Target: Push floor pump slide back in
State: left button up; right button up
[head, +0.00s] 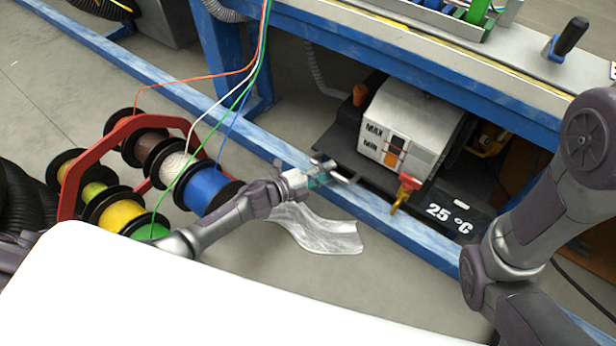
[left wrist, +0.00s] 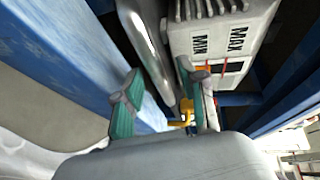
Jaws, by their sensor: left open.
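The floor pump (head: 405,125) is a white box marked MAX and MIN, and its side also shows in the left wrist view (left wrist: 225,38). It stands on a black slide (head: 470,188) under the bench, with "25 °C" on the slide's front and a red and brass valve before the pump. My left gripper (head: 322,179) is at the slide's left front, close to a silver handle bar (head: 343,173). In the left wrist view its green fingers (left wrist: 160,98) are apart, with the metal bar (left wrist: 146,45) beyond them. Contact cannot be told. My right gripper is out of view.
A blue floor beam (head: 240,138) runs along the slide's front. A red rack (head: 68,195) of cable spools stands left of my left arm, with wires rising from it. A clear sheet (head: 318,232) lies on the floor below the gripper. The bench (head: 430,65) is overhead.

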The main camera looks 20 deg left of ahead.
pick_arm(q)
jog(key=v, duration=1)
jog(key=shift+d+r, duration=0.1)
jog(key=shift+r, duration=0.05)
